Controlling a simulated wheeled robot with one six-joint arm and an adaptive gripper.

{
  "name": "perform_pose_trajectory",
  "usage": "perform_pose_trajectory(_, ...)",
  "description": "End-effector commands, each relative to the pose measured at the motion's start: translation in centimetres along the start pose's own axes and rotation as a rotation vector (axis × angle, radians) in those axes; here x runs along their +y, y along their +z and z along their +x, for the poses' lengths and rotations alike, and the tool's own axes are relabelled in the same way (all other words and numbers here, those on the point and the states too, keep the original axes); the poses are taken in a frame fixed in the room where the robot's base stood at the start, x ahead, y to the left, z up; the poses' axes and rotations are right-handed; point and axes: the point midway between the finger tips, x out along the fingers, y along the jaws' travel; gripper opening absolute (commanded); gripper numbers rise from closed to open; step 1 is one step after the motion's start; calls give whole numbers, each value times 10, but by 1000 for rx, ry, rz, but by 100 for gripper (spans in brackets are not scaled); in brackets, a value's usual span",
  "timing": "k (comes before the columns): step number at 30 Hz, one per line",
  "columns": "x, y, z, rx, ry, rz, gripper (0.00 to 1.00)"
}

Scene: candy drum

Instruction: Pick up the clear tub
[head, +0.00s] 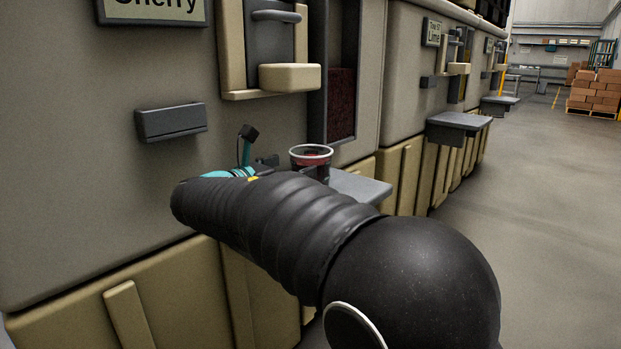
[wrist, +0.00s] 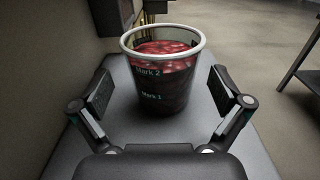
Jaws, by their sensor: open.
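The clear tub (wrist: 160,75) stands upright on a grey shelf (wrist: 110,158) in the wrist view. It has a white rim, dark red candy inside and the marks "Mark 2" and "Mark 1" on its side. In the head view the tub (head: 311,160) shows behind my arm, its lower part hidden. My gripper (wrist: 162,103) is open, with one finger to the left and one to the right of the tub. There is a gap between each finger and the tub wall.
The shelf (head: 362,187) sticks out from a grey cabinet labelled "Cherry" (head: 152,8). A beige handle (head: 290,78) is above the shelf. A second shelf (head: 459,125) stands further along the row. The floor (head: 540,220) to the right is clear.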

Motion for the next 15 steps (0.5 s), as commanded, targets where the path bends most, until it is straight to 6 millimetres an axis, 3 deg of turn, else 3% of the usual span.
perform_pose_trajectory(8, -2, -2, 15, 0, -1, 0, 100)
perform_pose_trajectory(15, -3, -4, 49, 1, -2, 0, 100)
